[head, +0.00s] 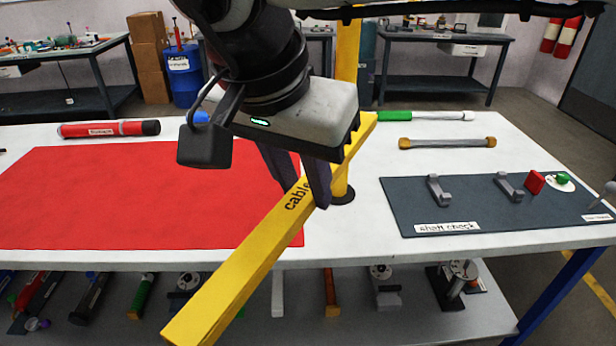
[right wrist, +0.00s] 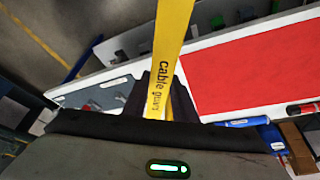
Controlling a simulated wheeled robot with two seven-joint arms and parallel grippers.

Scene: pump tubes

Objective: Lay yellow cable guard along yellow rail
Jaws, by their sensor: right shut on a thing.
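The yellow cable guard (head: 245,270) is a long straight yellow bar with dark "cable guard" lettering. My right gripper (head: 304,190) is shut on it near the lettering and holds it slanted over the table's front edge. Its near end reaches the bottom of the head view, and its far end is at the upper right behind the gripper. In the right wrist view the guard (right wrist: 173,45) runs up from between the fingers. A yellow upright post (head: 347,70) stands behind on a dark round base; I cannot tell whether it belongs to the yellow rail. My left gripper is not in view.
The white table (head: 350,240) holds a red mat (head: 120,200) at left and a dark mat (head: 410,200) with grey brackets at right. A red tube (head: 90,129), a green-handled tube (head: 440,116) and a grey tube (head: 450,143) lie at the back. A shelf below holds several parts.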

